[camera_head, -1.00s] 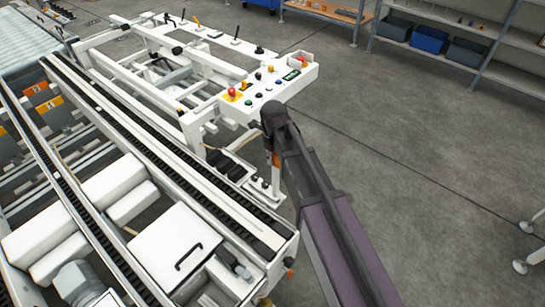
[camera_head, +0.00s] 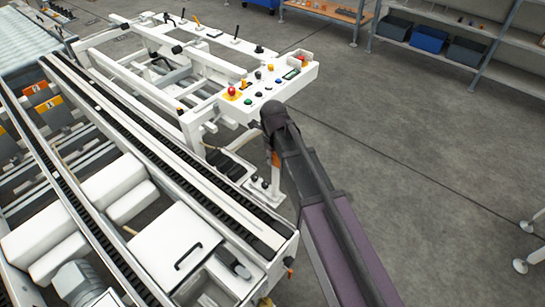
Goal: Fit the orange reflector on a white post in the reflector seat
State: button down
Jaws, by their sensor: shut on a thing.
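My arm reaches up from the bottom edge to a dark wrist beside the white machine's front corner. My gripper (camera_head: 271,146) is below the wrist and mostly hidden by it, with its fingers hard to make out. A small orange piece, which looks like the reflector (camera_head: 275,158), shows just under the wrist, at the gripper. A white post (camera_head: 276,178) stands upright below it, over a small white plate (camera_head: 265,190) on the machine's side. I cannot tell whether the post touches the plate. The reflector seat is not clearly visible.
A control panel (camera_head: 262,92) with a red button and several coloured knobs lies just beyond the wrist. Conveyor rails (camera_head: 165,150) and a white lidded box (camera_head: 175,245) are on the left. Shelves with bins (camera_head: 428,38) stand at the back.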

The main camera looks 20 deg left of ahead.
jog(key=shift+f+b, duration=0.45)
dwell(0.4)
jog(key=shift+c, duration=2.2)
grip_release()
